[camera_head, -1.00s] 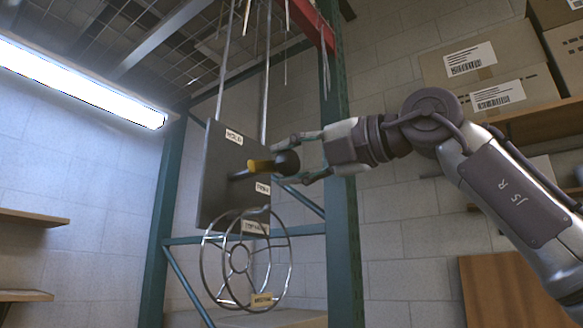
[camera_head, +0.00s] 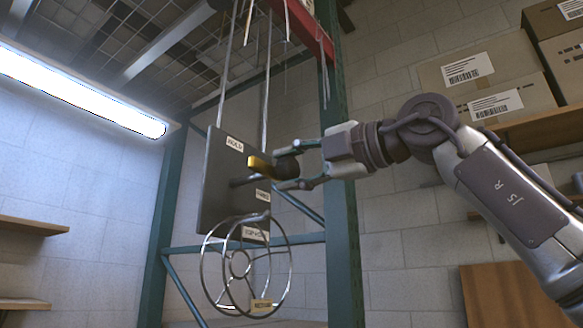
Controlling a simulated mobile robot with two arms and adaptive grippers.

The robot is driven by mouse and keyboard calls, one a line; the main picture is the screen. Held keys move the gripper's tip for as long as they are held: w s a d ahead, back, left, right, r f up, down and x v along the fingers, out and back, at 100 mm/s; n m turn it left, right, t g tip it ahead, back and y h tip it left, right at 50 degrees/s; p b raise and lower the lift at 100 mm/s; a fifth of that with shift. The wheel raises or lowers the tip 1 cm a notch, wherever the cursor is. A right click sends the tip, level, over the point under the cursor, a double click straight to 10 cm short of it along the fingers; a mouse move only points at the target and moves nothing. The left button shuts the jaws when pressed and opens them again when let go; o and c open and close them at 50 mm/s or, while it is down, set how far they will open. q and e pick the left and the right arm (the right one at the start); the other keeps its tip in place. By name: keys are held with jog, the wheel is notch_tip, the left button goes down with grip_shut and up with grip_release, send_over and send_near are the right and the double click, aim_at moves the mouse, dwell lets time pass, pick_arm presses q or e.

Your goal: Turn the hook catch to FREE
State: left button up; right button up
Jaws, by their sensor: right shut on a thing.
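A dark square panel (camera_head: 215,185) hangs on two rods, with small white labels whose words I cannot read surely. On its face is a hook catch with a yellow piece (camera_head: 259,163) and a dark rounded knob (camera_head: 287,168). A dark peg (camera_head: 243,181) sticks out just below the yellow piece. My right gripper (camera_head: 288,170) reaches in from the right, its fingers above and below the dark knob, shut on it. The fingers partly cover the knob. I cannot tell which label the catch points to. My left gripper is not in view.
A green rack post (camera_head: 344,230) stands just behind my right gripper. A lit tube lamp (camera_head: 80,95) is at upper left. Cartons (camera_head: 480,65) sit on a shelf at right.

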jog(key=shift+d, duration=0.1)
jog(key=o, duration=1.2)
jog(key=shift+c, duration=0.2)
jog(key=v, duration=1.2)
